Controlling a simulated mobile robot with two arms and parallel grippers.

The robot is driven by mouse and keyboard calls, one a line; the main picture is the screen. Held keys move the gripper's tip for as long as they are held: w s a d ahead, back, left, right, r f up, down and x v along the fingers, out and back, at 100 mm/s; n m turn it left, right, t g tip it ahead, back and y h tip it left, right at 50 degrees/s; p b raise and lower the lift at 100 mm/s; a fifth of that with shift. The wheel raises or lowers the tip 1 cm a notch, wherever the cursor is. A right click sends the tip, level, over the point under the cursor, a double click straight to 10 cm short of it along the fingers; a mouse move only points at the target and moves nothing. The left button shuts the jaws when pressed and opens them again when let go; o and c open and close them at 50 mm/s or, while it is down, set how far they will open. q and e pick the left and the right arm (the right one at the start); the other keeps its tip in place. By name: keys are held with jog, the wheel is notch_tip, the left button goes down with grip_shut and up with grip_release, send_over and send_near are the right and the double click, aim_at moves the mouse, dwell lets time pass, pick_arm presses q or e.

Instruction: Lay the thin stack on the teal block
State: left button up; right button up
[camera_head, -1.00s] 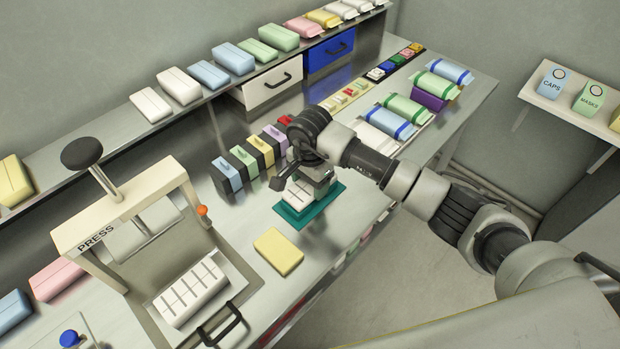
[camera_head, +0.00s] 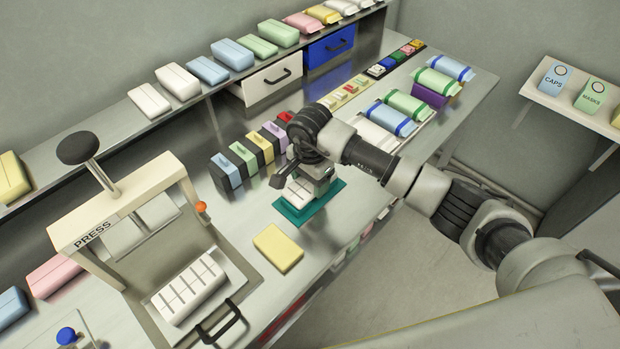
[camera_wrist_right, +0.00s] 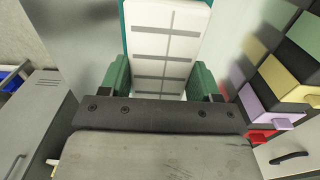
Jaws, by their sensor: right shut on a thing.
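The thin stack (camera_head: 298,191) is white with dark cross lines. It is at the teal block (camera_head: 325,203), a flat teal slab on the bench in the head view. My right gripper (camera_head: 312,186) is shut on the stack from above. In the right wrist view the stack (camera_wrist_right: 168,45) lies between two green fingertips, and a strip of teal (camera_wrist_right: 124,35) shows beside it. Whether the stack touches the teal block I cannot tell. My left gripper is not in view.
A yellow pad (camera_head: 278,248) lies in front of the teal block. Several coloured blocks (camera_head: 227,172) stand behind the gripper. Wrapped rolls (camera_head: 408,105) lie at right.

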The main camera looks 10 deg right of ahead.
jog(key=o, duration=1)
jog(key=shift+c, duration=0.2)
notch_tip(320, 180, up, 11)
jog(key=b, duration=0.1)
jog(key=shift+f+b, duration=0.15)
jog(key=shift+b, duration=0.25)
